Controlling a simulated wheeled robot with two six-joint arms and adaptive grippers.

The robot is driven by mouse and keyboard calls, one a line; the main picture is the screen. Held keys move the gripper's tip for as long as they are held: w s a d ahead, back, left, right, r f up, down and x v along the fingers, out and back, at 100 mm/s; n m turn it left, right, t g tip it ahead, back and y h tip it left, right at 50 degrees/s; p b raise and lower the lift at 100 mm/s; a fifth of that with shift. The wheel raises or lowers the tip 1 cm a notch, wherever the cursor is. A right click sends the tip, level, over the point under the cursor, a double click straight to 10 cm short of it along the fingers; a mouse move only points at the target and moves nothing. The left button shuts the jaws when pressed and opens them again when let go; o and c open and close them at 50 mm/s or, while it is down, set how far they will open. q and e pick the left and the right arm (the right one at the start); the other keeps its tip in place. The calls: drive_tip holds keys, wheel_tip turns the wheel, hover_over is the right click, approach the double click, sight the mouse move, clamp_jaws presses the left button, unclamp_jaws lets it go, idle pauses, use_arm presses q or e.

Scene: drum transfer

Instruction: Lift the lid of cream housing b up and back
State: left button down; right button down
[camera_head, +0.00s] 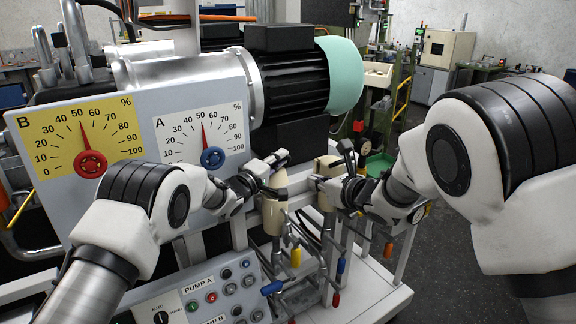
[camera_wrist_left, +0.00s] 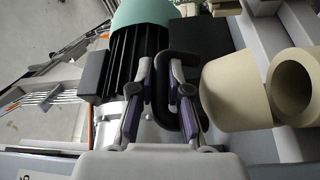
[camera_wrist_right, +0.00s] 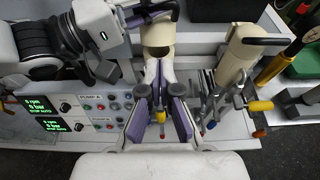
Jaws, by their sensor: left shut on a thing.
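A cream housing (camera_head: 275,213) stands at the middle of the pump rig in the head view; I read no letter on it. Its cream lid (camera_wrist_left: 228,90) appears tilted off it in the left wrist view, beside an open, hollow cream rim (camera_wrist_left: 297,88). My left gripper (camera_head: 278,172) is shut on the black loop handle (camera_wrist_left: 190,108) of that lid. My right gripper (camera_head: 334,170) is near the second cream housing (camera_head: 325,198) in the head view. In the right wrist view its fingers (camera_wrist_right: 159,95) hold nothing visible; their closure is unclear.
A second cream housing with a black bar (camera_wrist_right: 238,55) stands to the right in the right wrist view. Coloured valve handles, such as a yellow one (camera_wrist_right: 260,106), stick out below. A motor (camera_head: 290,85) and gauge panel (camera_head: 140,125) stand behind.

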drive_tip(key=r+x, duration=0.2)
drive_tip(key=x, duration=1)
drive_tip(key=shift+w+a, duration=0.25)
drive_tip(key=shift+w, duration=0.2)
drive_tip(key=shift+r, duration=0.15)
